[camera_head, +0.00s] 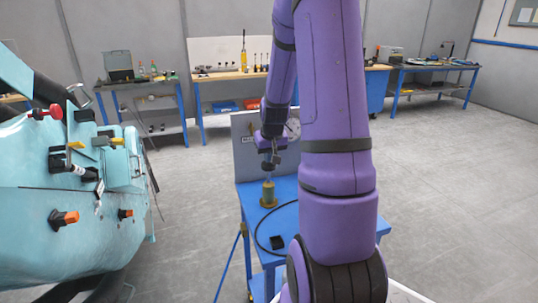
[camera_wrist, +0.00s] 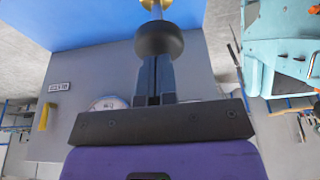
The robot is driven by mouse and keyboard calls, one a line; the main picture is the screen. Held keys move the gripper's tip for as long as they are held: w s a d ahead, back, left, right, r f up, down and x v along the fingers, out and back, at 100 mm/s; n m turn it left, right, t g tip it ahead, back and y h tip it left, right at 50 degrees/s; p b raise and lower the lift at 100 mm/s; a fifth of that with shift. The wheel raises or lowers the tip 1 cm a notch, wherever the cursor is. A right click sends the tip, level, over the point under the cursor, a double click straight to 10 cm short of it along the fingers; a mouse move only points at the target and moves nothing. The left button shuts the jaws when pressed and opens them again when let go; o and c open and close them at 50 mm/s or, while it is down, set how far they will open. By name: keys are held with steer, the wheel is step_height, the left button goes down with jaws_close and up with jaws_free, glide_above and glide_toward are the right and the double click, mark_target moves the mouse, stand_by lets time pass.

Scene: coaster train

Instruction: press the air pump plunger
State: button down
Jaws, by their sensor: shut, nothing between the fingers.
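The air pump (camera_head: 268,193) stands upright on the blue table, with a brass-coloured body and a thin plunger rod on top. The plunger's round black knob (camera_wrist: 159,39) shows large in the wrist view, with the rod and brass body beyond it. My gripper (camera_head: 270,158) points down from straight above the pump. Its fingers (camera_wrist: 155,62) are shut and empty, and the tips are at the top of the knob. The knob hides the very tips, so I cannot tell whether they touch it.
A grey panel with a round gauge (camera_head: 293,128) stands upright at the back of the blue table (camera_head: 284,221), close behind my gripper. A black hose curves over the tabletop. A turquoise coaster car (camera_head: 60,235) stands at the left. Workbenches line the far wall; the floor at right is clear.

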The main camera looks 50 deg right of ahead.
mark_target(269, 167)
steer(key=shift+f, duration=0.1)
steer(key=shift+f, duration=2.7)
steer(key=shift+s, duration=0.1)
steer(key=shift+r, duration=0.45)
steer(key=w+v, duration=0.1)
steer(key=v, duration=1.2)
steer(key=shift+d+r, duration=0.2)
steer(key=shift+d, duration=0.1)
